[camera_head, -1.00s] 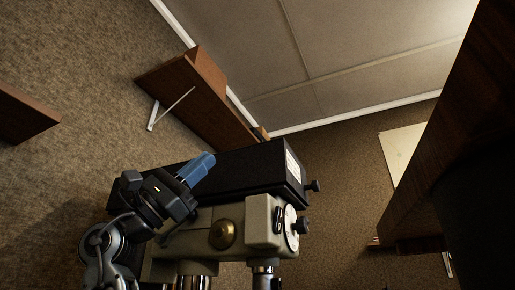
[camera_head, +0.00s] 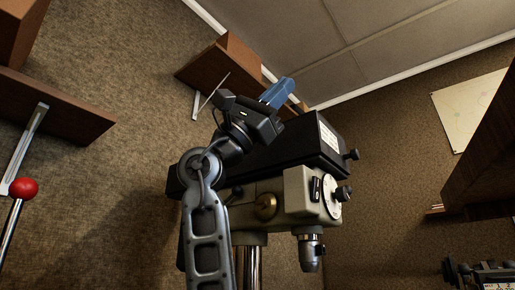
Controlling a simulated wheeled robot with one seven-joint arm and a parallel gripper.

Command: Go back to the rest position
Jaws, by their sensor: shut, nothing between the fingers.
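My gripper (camera_head: 277,93) shows in the head camera view as blue fingers on a dark wrist. The fingers are shut and appear empty, and they point up and to the right. My arm rises from the bottom of the view to the wrist. The gripper shows in front of the top of a drill press (camera_head: 296,150) with a black cover and a pale grey head. I cannot tell whether it is touching the press or apart from it.
Brown wooden shelves show at the left (camera_head: 62,108) and upper middle (camera_head: 226,66). A red-knobbed lever (camera_head: 23,188) stands at the left. A dark wooden piece (camera_head: 487,165) and a pale sheet (camera_head: 470,108) are at the right. Dark equipment (camera_head: 485,274) sits lower right.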

